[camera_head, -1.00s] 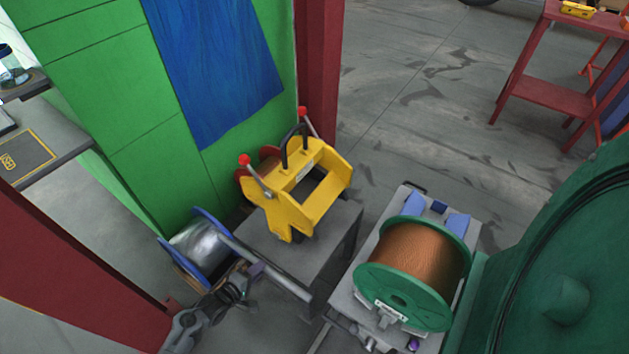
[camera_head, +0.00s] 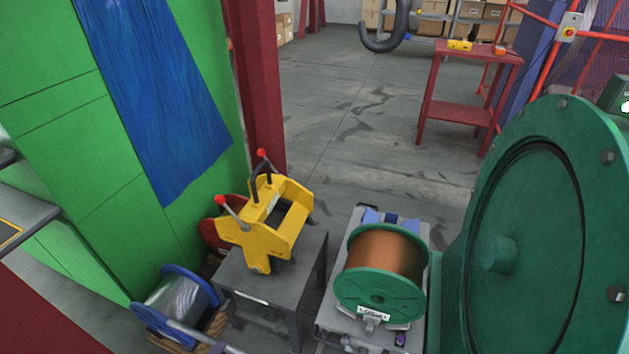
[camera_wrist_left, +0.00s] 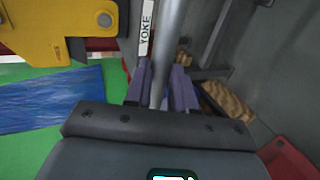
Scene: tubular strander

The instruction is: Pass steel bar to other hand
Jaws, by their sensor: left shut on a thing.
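The grey steel bar (camera_head: 190,333) shows at the bottom left of the head view, in front of the blue-flanged spool. Its lower end is cut off by the picture edge. In the left wrist view the bar (camera_wrist_left: 171,35) runs up and away between two purple fingers. My left gripper (camera_wrist_left: 160,85) is shut on it. In the head view only a small bit of the left gripper (camera_head: 217,347) shows at the bottom edge. My right gripper is in neither view.
A yellow yoke (camera_head: 262,235) with red-knobbed levers stands on a grey stand (camera_head: 262,285). A blue-flanged spool (camera_head: 175,305) lies left of it and a copper wire spool (camera_head: 383,270) right. A big green machine (camera_head: 535,220) fills the right. Open floor (camera_head: 350,120) lies behind.

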